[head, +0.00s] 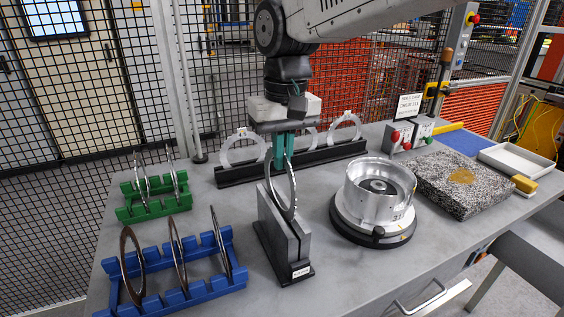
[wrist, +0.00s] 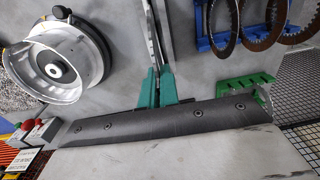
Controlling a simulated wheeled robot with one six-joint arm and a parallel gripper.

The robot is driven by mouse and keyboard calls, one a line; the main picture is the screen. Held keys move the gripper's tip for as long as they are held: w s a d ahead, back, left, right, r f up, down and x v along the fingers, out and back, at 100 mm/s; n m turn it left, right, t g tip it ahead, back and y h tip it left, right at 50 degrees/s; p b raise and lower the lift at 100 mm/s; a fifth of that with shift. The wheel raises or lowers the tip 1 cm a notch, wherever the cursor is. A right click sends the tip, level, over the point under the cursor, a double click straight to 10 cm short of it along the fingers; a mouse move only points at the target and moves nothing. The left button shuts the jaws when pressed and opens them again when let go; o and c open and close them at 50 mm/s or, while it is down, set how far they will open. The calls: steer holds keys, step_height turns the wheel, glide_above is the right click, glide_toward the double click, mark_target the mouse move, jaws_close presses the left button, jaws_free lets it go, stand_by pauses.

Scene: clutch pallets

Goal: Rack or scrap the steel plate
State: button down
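The steel plate (head: 294,190), a thin grey ring, stands upright with its lower part in the slot of a dark grey two-walled stand (head: 270,232). The stand's walls hide its bottom edge. My gripper (head: 284,160) points straight down above the stand, with its teal fingers at the ring's top edge. In the wrist view the fingers (wrist: 158,78) are close together with the ring's thin edge (wrist: 152,38) between them, and they look shut on it. A green rack (head: 155,207) at left holds thin grey rings. A blue rack (head: 190,294) at front left holds several brownish rings.
A black rack (head: 240,174) with pale rings stands behind my gripper. A silver drum (head: 375,190) on a dark base stands right of the stand. A speckled block (head: 470,190), white tray (head: 510,158) and button box (head: 402,138) are farther right. Bare table lies between the racks.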

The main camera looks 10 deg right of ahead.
steer(key=shift+r, duration=2)
